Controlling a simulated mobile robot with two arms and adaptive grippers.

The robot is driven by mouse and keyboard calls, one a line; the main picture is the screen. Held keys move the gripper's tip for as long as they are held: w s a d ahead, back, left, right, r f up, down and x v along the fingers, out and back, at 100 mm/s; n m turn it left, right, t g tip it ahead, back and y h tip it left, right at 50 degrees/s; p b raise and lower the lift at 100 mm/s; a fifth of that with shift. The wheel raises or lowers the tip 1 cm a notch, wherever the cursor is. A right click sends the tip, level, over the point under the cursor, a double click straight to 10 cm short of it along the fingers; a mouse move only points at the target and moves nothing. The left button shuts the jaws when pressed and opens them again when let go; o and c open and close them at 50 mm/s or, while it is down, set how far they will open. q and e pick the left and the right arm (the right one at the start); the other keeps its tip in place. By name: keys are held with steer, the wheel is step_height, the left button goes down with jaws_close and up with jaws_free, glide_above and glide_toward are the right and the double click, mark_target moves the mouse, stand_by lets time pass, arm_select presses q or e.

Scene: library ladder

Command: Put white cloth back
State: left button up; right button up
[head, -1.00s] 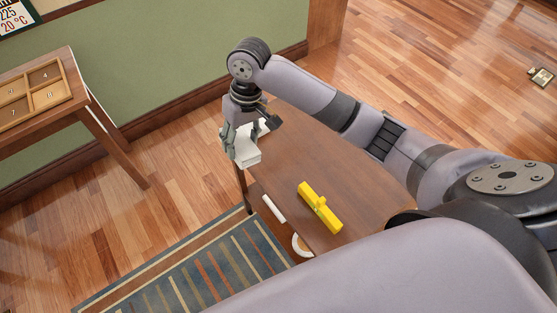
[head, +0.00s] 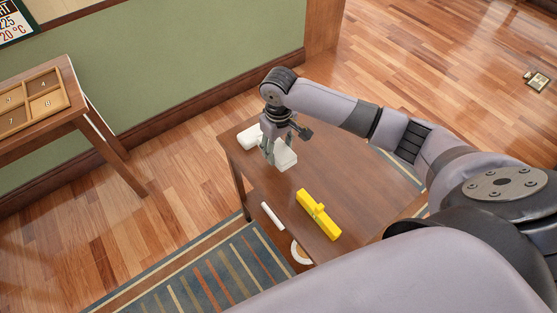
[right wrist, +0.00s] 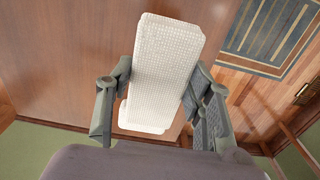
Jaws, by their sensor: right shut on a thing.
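My right gripper (head: 272,155) is over the far left part of the brown table (head: 345,182). It is shut on the white cloth (head: 285,157), a thick folded block with a woven texture. In the right wrist view the cloth (right wrist: 165,65) sits between the two fingers of the gripper (right wrist: 160,80). A second white piece (head: 250,137) shows just behind the gripper at the table's far left corner; I cannot tell whether it is joined to the cloth. Whether the held cloth touches the tabletop is unclear. My left gripper is not in view.
A yellow object (head: 318,214) lies on the table near its left edge. A white roll (head: 272,216) and a white curved object (head: 300,252) show below that edge. A wooden tray with numbered compartments (head: 38,103) stands on a side table (head: 85,108). A striped rug (head: 195,275) lies in front.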

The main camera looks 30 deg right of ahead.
mark_target(278, 149)
step_height(278, 149, down, 7)
steer(key=shift+r, duration=0.1)
steer(key=o, duration=1)
steer(key=shift+o, duration=0.2)
steer(key=shift+r, duration=0.1)
step_height(278, 149, up, 12)
steer(key=shift+f, duration=0.1)
steer(key=shift+a, duration=0.1)
stand_by(0.4)
